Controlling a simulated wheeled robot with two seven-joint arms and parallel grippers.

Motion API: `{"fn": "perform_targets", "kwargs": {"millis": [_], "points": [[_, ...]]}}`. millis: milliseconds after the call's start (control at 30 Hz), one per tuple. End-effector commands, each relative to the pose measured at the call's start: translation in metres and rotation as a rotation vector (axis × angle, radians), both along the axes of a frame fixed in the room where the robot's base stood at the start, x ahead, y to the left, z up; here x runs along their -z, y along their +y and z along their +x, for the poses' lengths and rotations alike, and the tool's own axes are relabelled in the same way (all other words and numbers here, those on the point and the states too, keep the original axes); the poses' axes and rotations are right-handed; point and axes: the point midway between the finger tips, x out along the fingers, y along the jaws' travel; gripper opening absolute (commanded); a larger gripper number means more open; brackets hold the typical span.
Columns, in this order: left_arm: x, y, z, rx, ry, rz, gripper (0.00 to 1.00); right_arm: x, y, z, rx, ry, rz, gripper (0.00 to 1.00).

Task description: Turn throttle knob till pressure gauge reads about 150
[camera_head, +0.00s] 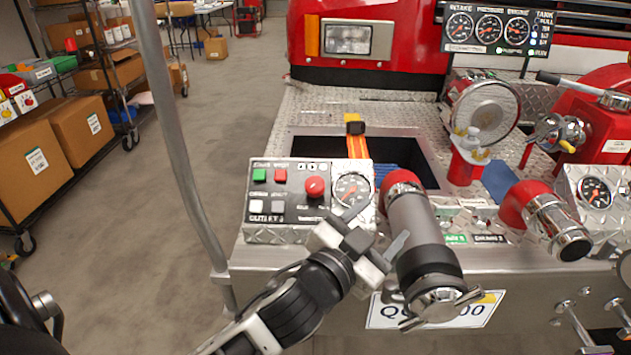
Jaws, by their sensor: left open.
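The red throttle knob (315,187) sits on a silver control panel (262,236) on the bumper. The round pressure gauge (353,187) is just right of the knob, with a white rim and dark face; its needle reading is too small to make out. My left gripper (376,228) comes in from the lower left. Its jaws are open and empty, in front of the panel's lower right corner, below and right of the knob and apart from it. One finger reaches close to the gauge's lower edge in the picture. My right gripper is not in view.
A thick grey pipe with a metal cap (437,295) stands close right of my gripper. A metal pole (170,120) rises at the left. Another gauge panel (594,192) is at the far right. Shelves with boxes stand left.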

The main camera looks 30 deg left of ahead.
Motion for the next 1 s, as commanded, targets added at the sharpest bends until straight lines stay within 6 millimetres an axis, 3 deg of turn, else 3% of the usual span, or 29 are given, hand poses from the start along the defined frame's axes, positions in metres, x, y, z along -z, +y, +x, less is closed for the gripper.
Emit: {"fn": "perform_targets", "kwargs": {"millis": [33,167,300,400,467,533,633,700,767,800,900,1000], "points": [[-0.022,-0.009,0.007,0.043,-0.096,0.025,0.60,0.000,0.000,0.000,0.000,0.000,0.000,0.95],[-0.078,-0.041,0.014,0.195,-0.357,0.110,0.60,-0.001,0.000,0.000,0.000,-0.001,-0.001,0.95],[-0.132,-0.098,-0.001,0.490,-0.672,0.301,0.60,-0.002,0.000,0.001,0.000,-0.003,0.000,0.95],[-0.136,-0.140,-0.021,0.804,-0.838,0.558,0.60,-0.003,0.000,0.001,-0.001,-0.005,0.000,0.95],[-0.119,-0.152,-0.027,0.994,-0.860,0.753,0.60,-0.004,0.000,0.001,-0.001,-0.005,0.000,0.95],[-0.091,-0.149,-0.024,1.194,-0.797,1.003,0.60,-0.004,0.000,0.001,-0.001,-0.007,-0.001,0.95],[-0.053,-0.105,0.001,1.386,-0.539,1.375,0.60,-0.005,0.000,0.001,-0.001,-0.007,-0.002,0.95],[-0.041,-0.055,0.024,1.433,-0.272,1.596,0.60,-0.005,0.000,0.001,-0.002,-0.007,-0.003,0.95],[-0.042,-0.007,0.040,1.418,-0.025,1.739,0.60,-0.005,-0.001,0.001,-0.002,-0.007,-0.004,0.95],[-0.047,0.024,0.048,1.387,0.135,1.809,0.60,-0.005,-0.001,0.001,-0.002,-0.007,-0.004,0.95],[-0.067,0.088,0.057,1.278,0.472,1.904,0.60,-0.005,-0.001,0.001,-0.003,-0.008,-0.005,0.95],[-0.085,0.128,0.057,1.180,0.691,1.931,0.60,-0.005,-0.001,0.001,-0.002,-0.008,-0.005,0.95]]}}
